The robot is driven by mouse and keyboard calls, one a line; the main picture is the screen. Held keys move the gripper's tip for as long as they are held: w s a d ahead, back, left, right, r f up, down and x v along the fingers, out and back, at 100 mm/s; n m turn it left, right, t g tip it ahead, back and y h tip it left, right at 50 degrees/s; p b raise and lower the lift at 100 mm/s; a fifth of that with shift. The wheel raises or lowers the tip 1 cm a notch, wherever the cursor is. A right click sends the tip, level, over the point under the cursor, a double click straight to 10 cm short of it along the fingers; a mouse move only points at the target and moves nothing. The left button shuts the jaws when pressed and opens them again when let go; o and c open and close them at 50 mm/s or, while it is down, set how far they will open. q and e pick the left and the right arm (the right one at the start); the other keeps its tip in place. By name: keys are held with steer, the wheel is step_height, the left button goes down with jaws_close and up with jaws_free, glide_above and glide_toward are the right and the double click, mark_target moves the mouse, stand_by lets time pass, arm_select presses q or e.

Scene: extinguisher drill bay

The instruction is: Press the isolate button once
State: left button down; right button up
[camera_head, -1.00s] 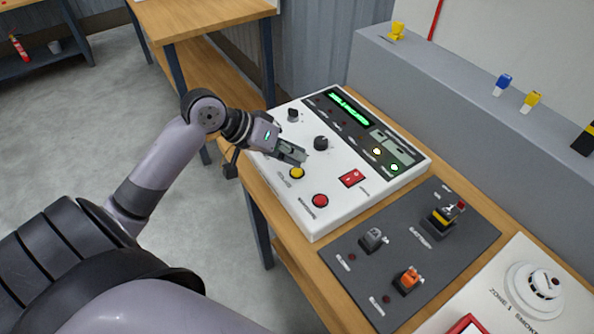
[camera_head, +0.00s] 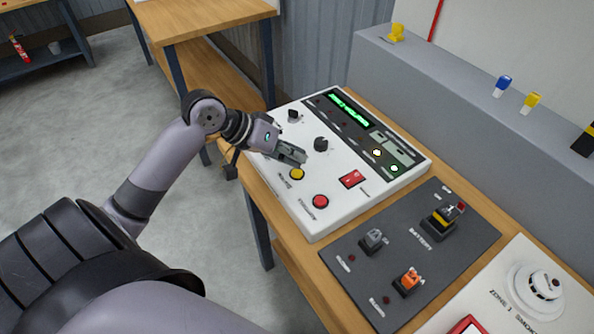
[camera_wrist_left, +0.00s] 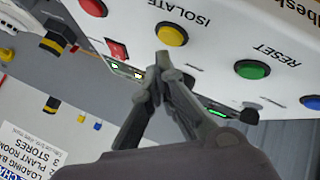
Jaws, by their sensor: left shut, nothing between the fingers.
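The isolate button is a yellow round button (camera_head: 297,174) on the white sloped panel (camera_head: 345,205); it shows larger beside the ISOLATE lettering in the left wrist view (camera_wrist_left: 172,34). My left gripper (camera_head: 303,158) is shut and empty, with its fingertips just past the yellow button in the head view. In the left wrist view its closed tips (camera_wrist_left: 163,62) lie just below the button in the picture. I cannot tell whether they touch it. My right gripper is out of view.
A red button (camera_head: 320,201) sits beside the yellow one, and a red rocker switch (camera_head: 352,178) lies further right. A green RESET button (camera_wrist_left: 252,69) shows in the wrist view. Black knobs (camera_head: 320,144) stand behind the gripper. A dark switch board (camera_head: 400,245) lies right of the panel.

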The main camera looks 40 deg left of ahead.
mark_target(295, 170)
arm_select(q)
steer(key=shift+f, duration=0.45)
steer(key=shift+f, duration=0.5)
stand_by(0.8)
steer(key=shift+r+p, duration=0.15)
steer(key=shift+p, duration=0.2)
steer(key=shift+r+p, duration=0.8)
steer(key=shift+p, duration=0.35)
step_height(295, 170, up, 5)
steer(key=p, duration=0.6)
